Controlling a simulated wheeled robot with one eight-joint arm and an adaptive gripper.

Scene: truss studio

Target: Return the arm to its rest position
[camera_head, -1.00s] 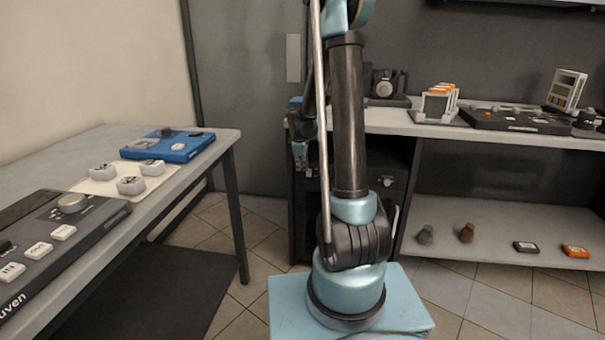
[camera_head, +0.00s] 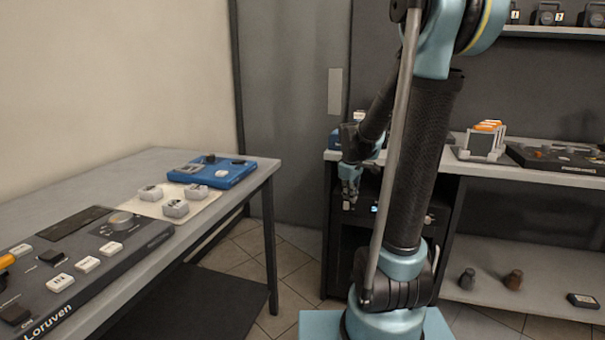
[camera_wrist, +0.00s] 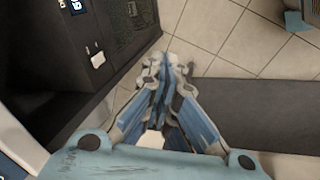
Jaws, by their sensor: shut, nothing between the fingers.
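My arm rises from its light blue base in the head view, with the forearm folded down behind the upper arm. My gripper (camera_head: 350,200) hangs pointing down, in front of the dark cabinet under the back counter. In the wrist view my gripper (camera_wrist: 167,66) is shut, with its fingertips together and nothing between them. It points at the tiled floor, apart from any object.
The left table (camera_head: 225,220) carries a dark control panel (camera_head: 75,262), a blue device (camera_head: 232,178) and a pale tray (camera_head: 148,208) with white blocks. A counter stands at the back right, with a lower shelf (camera_head: 540,262). A dark mat (camera_wrist: 250,115) lies on the floor.

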